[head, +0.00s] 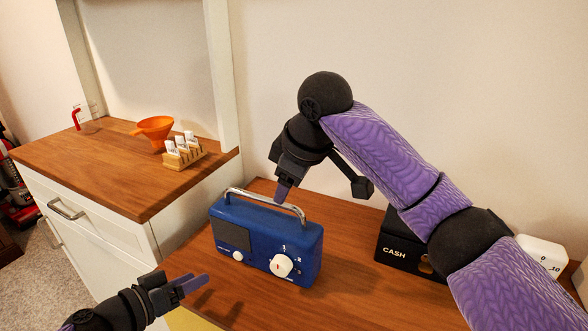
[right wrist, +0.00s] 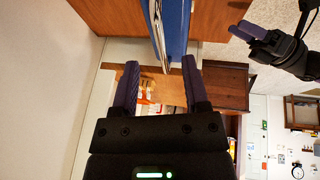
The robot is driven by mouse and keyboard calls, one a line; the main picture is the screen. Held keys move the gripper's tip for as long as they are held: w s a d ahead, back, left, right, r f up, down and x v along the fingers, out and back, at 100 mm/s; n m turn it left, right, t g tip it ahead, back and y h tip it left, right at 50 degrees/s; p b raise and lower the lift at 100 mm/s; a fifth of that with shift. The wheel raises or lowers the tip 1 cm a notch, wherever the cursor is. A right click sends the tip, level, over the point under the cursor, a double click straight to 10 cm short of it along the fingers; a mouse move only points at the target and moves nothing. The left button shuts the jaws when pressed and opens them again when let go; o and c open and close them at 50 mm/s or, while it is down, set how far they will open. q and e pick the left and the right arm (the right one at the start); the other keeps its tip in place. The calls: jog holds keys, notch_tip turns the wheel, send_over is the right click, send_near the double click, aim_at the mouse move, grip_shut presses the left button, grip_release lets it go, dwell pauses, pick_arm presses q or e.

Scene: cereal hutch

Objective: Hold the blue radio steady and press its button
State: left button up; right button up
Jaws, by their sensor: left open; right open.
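The blue radio (head: 262,232) stands upright on the wooden counter, with a silver carrying handle (head: 262,203) raised on top. Its front has a dark panel, a small white round button (head: 238,256) and a larger white dial (head: 281,265) with numbers. My right gripper (head: 284,190) is open just above and behind the handle, pointing down; I cannot tell whether it touches. In the right wrist view the radio (right wrist: 176,30) and handle lie ahead of the open fingers (right wrist: 162,85). My left gripper (head: 198,285) is open and empty, in front of the radio's left side, apart from it.
A black CASH box (head: 392,252) sits right of the radio, partly behind my right arm. A white block (head: 541,252) is at the far right. The left cabinet top holds an orange funnel (head: 155,128), a jar rack (head: 184,156) and a glass jug (head: 88,120).

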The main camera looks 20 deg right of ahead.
aim_at(264, 230)
jog(key=x, duration=0.6)
jog(key=shift+w+f, duration=0.2)
jog(key=shift+f, duration=0.15)
jog(key=shift+c, duration=0.2)
grip_shut()
dwell(0.9)
pick_arm(q)
grip_shut()
dwell(1.6)
